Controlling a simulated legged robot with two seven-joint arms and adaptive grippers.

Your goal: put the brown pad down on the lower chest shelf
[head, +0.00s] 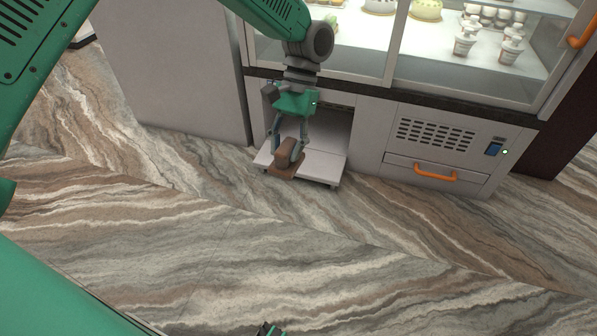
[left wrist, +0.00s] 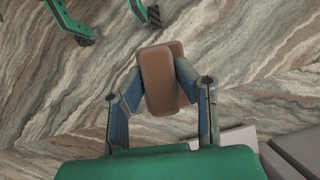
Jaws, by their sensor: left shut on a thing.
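The brown pad (head: 285,171) is a small rounded block, held between the fingertips of my left gripper (head: 288,152). In the left wrist view the pad (left wrist: 158,82) sits between the two fingers of the shut gripper (left wrist: 160,88), with floor behind it. The lower chest shelf (head: 321,167) is a pale flat tray jutting from a dark opening under the glass counter. In the head view the pad overlaps the shelf's front left part. I cannot tell whether it touches the shelf.
A grey cabinet wall (head: 180,75) stands left of the opening. Right of it is a drawer with an orange handle (head: 435,173) below a vent. The glass case above holds cakes and cups. The marbled floor (head: 330,260) in front is clear.

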